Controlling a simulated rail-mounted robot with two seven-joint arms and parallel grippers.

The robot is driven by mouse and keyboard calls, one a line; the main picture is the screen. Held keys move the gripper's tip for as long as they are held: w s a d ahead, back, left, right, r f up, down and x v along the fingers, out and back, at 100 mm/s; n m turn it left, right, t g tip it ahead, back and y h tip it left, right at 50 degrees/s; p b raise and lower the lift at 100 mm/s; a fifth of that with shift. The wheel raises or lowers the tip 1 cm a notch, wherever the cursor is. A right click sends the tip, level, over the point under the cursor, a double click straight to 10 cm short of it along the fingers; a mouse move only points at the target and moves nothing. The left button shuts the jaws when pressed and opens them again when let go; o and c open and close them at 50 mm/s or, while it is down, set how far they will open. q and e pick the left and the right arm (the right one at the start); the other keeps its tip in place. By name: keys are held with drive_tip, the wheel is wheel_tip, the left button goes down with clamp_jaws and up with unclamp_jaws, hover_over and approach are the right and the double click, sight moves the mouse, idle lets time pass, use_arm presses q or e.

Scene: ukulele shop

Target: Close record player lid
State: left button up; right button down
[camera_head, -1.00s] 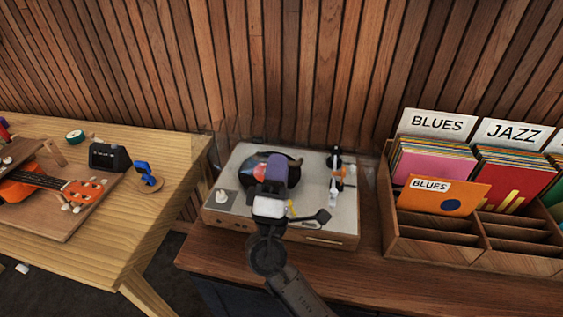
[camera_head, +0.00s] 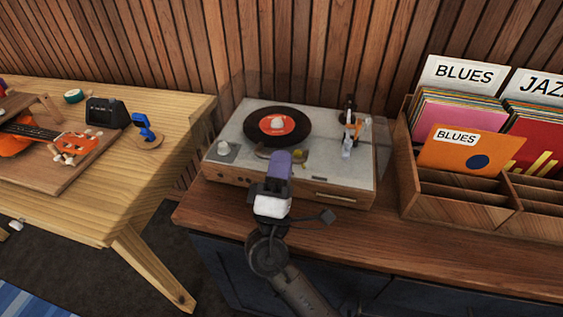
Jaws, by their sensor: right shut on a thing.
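The record player (camera_head: 335,187) has a light top, wooden sides and a black record (camera_head: 300,124) with a red label. Its clear lid (camera_head: 236,95) shows only faintly, as a see-through panel rising behind the deck; its exact angle and front edge are hard to make out. My right gripper (camera_head: 279,160) is over the front edge of the player, in front of the record. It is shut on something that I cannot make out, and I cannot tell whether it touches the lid. My left gripper is not in view.
The tonearm (camera_head: 350,138) stands at the deck's right. A wooden record crate (camera_head: 465,207) with sleeves is close on the right. A light wooden table (camera_head: 140,195) with a ukulele (camera_head: 72,145) and a black device (camera_head: 107,113) stands on the left. The cabinet top (camera_head: 385,225) in front is bare.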

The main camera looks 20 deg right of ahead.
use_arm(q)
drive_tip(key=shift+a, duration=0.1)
use_arm(e)
drive_tip(key=shift+w+d+f, duration=0.1)
drive_tip(key=shift+d+f, duration=0.05)
drive_tip(key=c, duration=1.6)
unclamp_jaws()
drive_tip(key=shift+c, duration=0.2)
drive_tip(key=o, duration=0.3)
drive_tip(key=shift+w+d, duration=0.1)
drive_tip(key=shift+w, duration=0.1)
drive_tip(key=shift+o, duration=0.8)
drive_tip(key=shift+s, duration=0.2)
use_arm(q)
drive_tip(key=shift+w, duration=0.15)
use_arm(e)
drive_tip(key=shift+w, duration=0.1)
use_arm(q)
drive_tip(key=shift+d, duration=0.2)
